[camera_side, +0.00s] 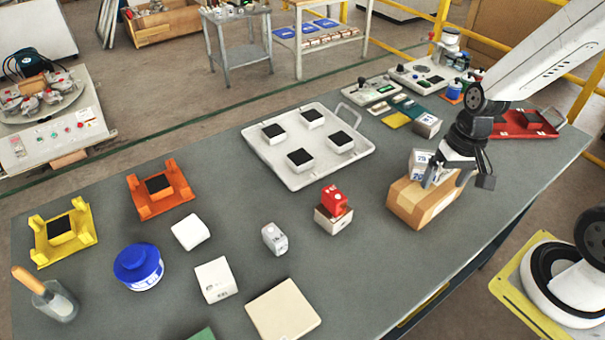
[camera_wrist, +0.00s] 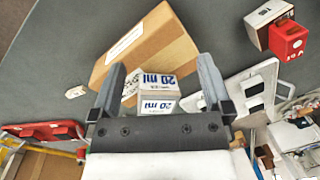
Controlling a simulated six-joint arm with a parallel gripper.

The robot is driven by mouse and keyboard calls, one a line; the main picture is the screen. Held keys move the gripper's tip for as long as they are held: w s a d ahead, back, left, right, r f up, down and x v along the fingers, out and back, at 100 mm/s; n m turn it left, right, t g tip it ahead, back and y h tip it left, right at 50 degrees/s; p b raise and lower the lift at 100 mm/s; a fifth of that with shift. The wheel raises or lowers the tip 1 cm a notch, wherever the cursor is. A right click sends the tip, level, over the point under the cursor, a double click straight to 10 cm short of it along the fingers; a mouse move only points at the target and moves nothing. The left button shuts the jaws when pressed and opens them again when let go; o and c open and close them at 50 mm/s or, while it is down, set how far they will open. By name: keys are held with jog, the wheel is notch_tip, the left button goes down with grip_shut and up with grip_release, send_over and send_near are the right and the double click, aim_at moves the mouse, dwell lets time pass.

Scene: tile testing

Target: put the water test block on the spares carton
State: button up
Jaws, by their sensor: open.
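The brown spares carton (camera_side: 408,207) stands on the grey bench, below my gripper. A white block with blue "20 ml" lettering (camera_side: 419,160), which looks like the water test block, sits on top of the carton. In the wrist view the block (camera_wrist: 158,92) lies between my fingers, with the carton (camera_wrist: 150,45) beneath and beyond it. My gripper (camera_side: 446,173) is open, one finger on each side of the block, with gaps visible in the wrist view (camera_wrist: 160,70). The dark finger partly hides the block in the side view.
A white tray (camera_side: 271,156) with several dark-topped blocks stands left of the carton. A red box on a white box (camera_side: 333,206) stands nearer on the left. A red tray (camera_side: 515,128) lies at the right. The bench's front edge is close to the carton.

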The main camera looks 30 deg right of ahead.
jog(key=a+n, duration=0.1)
jog(key=w+a+r+n+t+h, duration=0.1)
jog(key=n, duration=0.1)
jog(key=w+a+r+n+t, duration=0.1)
jog(key=n, duration=0.1)
jog(key=shift+w+a, duration=0.15)
jog(key=shift+a, duration=0.1)
